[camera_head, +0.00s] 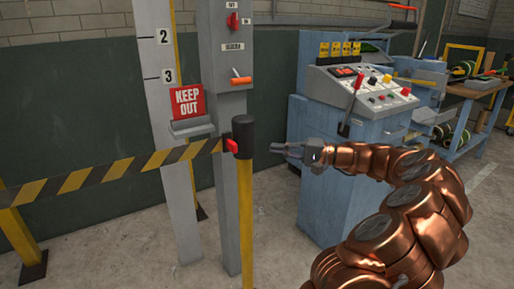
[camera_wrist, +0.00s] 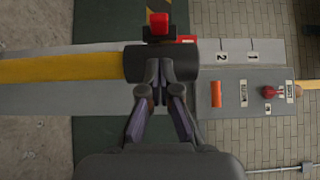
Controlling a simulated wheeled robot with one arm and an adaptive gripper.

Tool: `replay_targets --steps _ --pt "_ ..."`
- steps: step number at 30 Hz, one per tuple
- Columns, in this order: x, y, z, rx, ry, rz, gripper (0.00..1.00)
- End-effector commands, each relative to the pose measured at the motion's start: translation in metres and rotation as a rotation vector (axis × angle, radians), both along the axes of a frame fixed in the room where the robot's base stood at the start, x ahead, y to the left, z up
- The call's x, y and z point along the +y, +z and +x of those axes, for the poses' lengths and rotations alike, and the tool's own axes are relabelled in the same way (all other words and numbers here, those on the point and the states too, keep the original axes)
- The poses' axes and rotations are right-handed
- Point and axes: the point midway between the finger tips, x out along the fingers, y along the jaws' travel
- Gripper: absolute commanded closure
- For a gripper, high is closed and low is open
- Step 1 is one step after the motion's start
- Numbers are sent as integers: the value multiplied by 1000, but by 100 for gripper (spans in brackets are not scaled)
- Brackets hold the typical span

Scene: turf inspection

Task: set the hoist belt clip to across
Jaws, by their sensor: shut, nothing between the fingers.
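The hoist belt clip appears to be the red clip (camera_head: 232,146) at the black head (camera_head: 243,133) of a yellow post (camera_head: 245,215). A yellow-and-black striped belt (camera_head: 120,167) runs from the left and ends at this clip. The clip also shows in the wrist view (camera_wrist: 159,24), on the far side of the black head. My gripper (camera_head: 276,150) is just right of the post head, pointing at it, with its fingers shut and empty. In the wrist view, the fingertips (camera_wrist: 161,64) overlap the black head; I cannot tell whether they touch it.
A grey column (camera_head: 226,75) with a red switch and orange lever stands behind the post. A red KEEP OUT sign (camera_head: 188,103) hangs beside it. A blue control console (camera_head: 345,190) with levers stands right, behind my arm. A workbench (camera_head: 470,88) is farther back. Floor is clear between post and console.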

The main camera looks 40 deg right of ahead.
Motion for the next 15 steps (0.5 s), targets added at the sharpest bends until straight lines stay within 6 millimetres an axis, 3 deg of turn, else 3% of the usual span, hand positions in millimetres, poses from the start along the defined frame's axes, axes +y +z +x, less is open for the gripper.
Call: replay_targets --steps 15 --pt "50 -2 57 3 6 0 100"
